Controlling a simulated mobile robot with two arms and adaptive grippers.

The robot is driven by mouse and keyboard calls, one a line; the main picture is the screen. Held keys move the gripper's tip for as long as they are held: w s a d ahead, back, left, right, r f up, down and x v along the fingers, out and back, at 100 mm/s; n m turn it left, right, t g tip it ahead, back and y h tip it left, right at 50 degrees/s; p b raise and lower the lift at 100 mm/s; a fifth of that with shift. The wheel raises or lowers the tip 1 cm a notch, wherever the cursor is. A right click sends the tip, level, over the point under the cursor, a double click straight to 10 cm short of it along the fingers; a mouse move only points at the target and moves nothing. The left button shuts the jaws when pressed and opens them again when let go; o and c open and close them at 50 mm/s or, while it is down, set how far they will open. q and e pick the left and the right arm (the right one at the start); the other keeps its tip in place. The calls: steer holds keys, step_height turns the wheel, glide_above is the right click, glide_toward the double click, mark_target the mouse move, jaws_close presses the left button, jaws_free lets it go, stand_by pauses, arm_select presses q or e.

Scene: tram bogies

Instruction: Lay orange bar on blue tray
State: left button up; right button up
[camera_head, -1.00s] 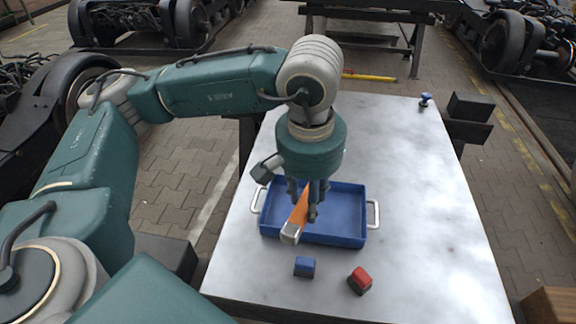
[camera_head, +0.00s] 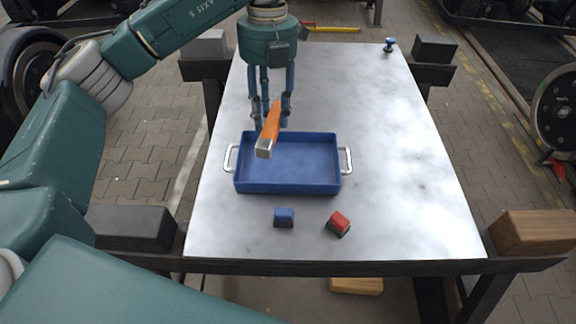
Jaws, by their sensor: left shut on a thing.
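The blue tray (camera_head: 305,180) lies on the white-topped table, with a silver handle at its left and right ends. Its floor shows no object. My left gripper (camera_head: 270,114) points down at the tray's far left side and is shut on the orange bar (camera_head: 271,122). The bar slants, its grey end towards me and overlapping the tray's back left part in the picture. It appears held above the tray; the exact height is hard to tell. My right gripper is not in view.
A blue block (camera_head: 284,218) and a red block (camera_head: 338,224) lie on the table in front of the tray. A small blue-and-white object (camera_head: 389,45) stands at the far right corner. The right side of the table top (camera_head: 405,150) is clear.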

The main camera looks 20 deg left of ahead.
mark_target(272, 107)
arm_select(q)
steer(key=n, duration=0.4)
steer(key=w+n, duration=0.1)
steer(key=n, duration=0.1)
steer(key=shift+f+h, duration=0.25)
steer(key=shift+h, duration=0.05)
steer(key=n, duration=0.3)
steer(key=shift+w+a+f+t, duration=0.1)
steer(key=shift+w+t, duration=0.2)
steer(key=n, duration=0.5)
steer(key=shift+w+f+t+h, duration=0.2)
steer(key=shift+w+t+h, duration=0.1)
steer(key=shift+w, duration=0.1)
steer(key=n, duration=0.6)
steer(key=shift+w+a+f+t, duration=0.15)
steer(key=shift+w+f+t, duration=0.15)
steer(key=shift+w+f, duration=0.1)
step_height(272, 107, down, 20)
steer(key=shift+r+p, duration=0.2)
steer(key=shift+p, duration=0.7)
steer(key=shift+f, duration=0.1)
